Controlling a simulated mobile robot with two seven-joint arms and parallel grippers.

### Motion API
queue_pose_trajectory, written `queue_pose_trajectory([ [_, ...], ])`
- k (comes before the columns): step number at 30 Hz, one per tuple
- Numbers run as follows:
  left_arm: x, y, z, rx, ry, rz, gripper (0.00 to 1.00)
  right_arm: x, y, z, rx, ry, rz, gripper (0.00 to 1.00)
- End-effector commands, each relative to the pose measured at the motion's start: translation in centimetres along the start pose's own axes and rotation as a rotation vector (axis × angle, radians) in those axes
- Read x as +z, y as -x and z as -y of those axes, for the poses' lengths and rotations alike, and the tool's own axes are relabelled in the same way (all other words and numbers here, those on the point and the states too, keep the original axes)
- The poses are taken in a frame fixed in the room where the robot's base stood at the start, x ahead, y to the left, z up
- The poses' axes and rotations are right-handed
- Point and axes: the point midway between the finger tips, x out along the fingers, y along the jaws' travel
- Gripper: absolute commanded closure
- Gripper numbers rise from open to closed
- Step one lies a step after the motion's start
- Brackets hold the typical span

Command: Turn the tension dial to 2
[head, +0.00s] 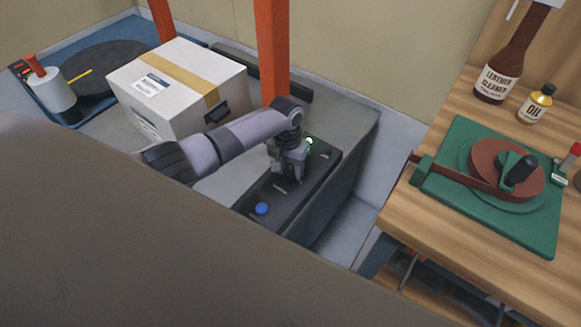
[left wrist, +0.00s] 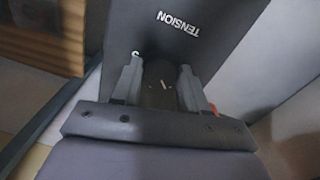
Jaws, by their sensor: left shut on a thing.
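The tension dial (left wrist: 157,92) is a dark knob with a short white mark on top. It sits between the fingers of my left gripper (left wrist: 160,84), which is shut on it. The dark control panel (left wrist: 200,40) bears the word TENSION beyond the dial. A small white figure shows by the left fingertip, too small to read, so the dial's setting cannot be told. In the head view my left gripper (head: 286,172) points down at the panel (head: 312,172) and hides the dial. My right gripper is not in view.
A blue button (head: 261,208) and a green light (head: 309,141) are on the panel. A taped white box (head: 215,84) stands left of my arm, near an orange post (head: 271,50). A wooden table (head: 480,235) with a green base (head: 460,145) and bottles is at right.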

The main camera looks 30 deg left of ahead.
Motion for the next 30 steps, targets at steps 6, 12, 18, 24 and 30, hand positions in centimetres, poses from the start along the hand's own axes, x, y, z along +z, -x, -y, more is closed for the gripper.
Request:
queue_pose_trajectory([
  [6,0.1,-0.1,-0.1,0.001,0.001,0.002,0.31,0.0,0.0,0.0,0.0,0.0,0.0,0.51],
  [12,0.0,0.0,0.0,0.0,0.001,0.001,0.31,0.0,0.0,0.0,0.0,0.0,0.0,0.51],
  [18,0.0,1.4,0.0,0.001,0.0,-0.001,0.31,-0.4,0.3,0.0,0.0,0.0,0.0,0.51],
  [24,0.0,4.4,0.0,0.001,0.0,-0.001,0.31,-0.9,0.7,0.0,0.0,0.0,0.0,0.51],
  [30,0.0,6.6,0.0,0.001,0.001,0.0,0.31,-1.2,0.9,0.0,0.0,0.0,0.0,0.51],
])
